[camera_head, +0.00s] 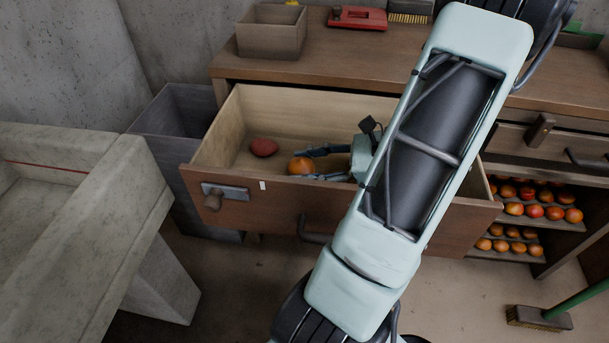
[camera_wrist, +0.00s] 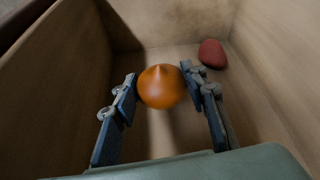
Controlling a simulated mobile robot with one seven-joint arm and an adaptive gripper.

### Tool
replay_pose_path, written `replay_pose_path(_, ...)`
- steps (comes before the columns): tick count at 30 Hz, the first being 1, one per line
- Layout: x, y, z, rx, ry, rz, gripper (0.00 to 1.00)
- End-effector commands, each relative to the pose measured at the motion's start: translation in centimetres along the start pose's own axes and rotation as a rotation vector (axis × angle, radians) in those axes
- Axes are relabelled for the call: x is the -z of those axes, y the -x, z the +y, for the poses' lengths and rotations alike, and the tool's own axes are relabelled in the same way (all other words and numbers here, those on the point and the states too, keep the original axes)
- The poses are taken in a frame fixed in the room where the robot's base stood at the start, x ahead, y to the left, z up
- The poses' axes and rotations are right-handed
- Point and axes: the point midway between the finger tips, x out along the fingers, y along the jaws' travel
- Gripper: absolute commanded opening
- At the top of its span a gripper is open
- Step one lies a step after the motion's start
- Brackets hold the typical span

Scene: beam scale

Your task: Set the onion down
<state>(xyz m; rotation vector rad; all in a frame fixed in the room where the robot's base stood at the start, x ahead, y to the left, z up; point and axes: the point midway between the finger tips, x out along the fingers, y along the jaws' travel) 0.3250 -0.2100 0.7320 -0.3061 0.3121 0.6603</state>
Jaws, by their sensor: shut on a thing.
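The onion (camera_head: 301,165) is orange-brown and round, inside the open wooden drawer (camera_head: 240,192). It also shows in the wrist view (camera_wrist: 161,87), with its pointed tip toward the camera. My gripper (camera_head: 304,164) reaches into the drawer from the right and is shut on the onion, one finger on each side, as the wrist view (camera_wrist: 160,86) shows. I cannot tell whether the onion touches the drawer floor. A dark red, rounded thing (camera_head: 263,147) lies on the drawer floor left of the onion; in the wrist view (camera_wrist: 212,53) it is beyond the right finger.
The drawer's front and side walls surround my gripper. A wooden bin (camera_head: 270,39) and a red tool (camera_head: 357,18) stand on the bench top (camera_head: 300,72). Shelves at right hold several orange and red round items. A grey bin (camera_head: 168,128) and a concrete trough (camera_head: 75,215) stand left.

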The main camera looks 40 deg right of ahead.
Motion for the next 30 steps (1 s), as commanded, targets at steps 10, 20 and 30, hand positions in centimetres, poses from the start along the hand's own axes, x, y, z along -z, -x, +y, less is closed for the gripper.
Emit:
replay_pose_path(10, 2.0, -0.8, 0.3, 0.001, 0.001, 0.000, 0.14)
replay_pose_path(20, 2.8, -1.2, 0.5, 0.000, 0.000, 0.000, 0.14)
replay_pose_path(30, 3.1, -1.3, 0.6, 0.000, 0.001, 0.000, 0.52)
